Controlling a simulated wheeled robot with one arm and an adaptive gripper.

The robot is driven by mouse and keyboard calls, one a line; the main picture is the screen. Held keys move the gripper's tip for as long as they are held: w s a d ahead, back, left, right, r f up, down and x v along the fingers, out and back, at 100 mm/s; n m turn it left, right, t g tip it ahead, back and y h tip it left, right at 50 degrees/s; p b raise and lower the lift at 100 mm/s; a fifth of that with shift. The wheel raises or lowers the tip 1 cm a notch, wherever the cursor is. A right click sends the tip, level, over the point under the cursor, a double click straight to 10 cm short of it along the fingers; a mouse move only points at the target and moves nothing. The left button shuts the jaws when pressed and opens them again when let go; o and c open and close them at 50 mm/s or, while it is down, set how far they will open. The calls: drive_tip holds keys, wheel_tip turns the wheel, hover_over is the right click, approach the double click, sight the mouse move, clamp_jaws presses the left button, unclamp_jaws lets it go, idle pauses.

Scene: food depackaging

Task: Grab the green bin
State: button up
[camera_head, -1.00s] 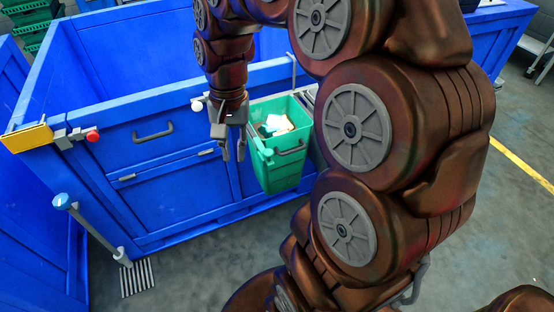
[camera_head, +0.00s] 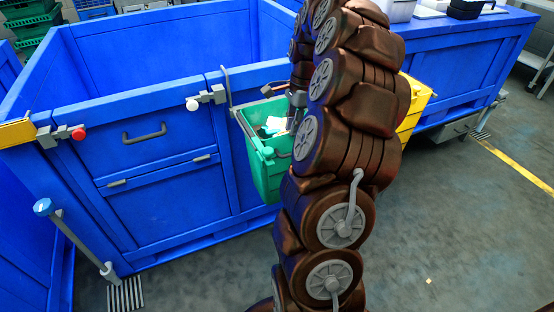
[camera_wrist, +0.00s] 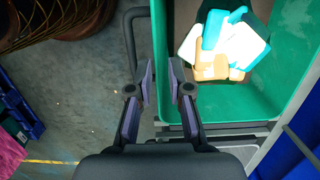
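The green bin (camera_head: 262,172) hangs at the front of the blue container, left of my arm in the head view; my arm hides its right part. It also shows in the wrist view (camera_wrist: 280,105), with a dark handle (camera_wrist: 130,40) along its left side. White, teal and orange packages (camera_wrist: 225,45) lie inside. My gripper (camera_wrist: 161,80) is open in the wrist view, its two fingers apart on either side of the bin's left rim. I cannot tell whether they touch the rim. The head view mostly hides the gripper behind my arm.
The blue container (camera_head: 150,185) stands behind and left of the bin, with grey latches and a red knob (camera_head: 78,133). A yellow bin (camera_head: 412,110) is partly hidden right of my arm. A blue table (camera_head: 480,50) stands at back right. Open floor (camera_head: 440,220) lies right.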

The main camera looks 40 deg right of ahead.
sight(289, 143)
drive_tip(key=shift+w+a+f, duration=0.1)
drive_tip(key=shift+a+f, duration=0.05)
drive_tip(key=shift+f, duration=0.9)
drive_tip(key=shift+a+f, duration=0.2)
drive_tip(key=shift+f, duration=0.8)
drive_tip(key=shift+w+a+f, duration=0.1)
drive_tip(key=shift+a+f, duration=0.05)
drive_tip(key=shift+f, duration=0.9)
clamp_jaws()
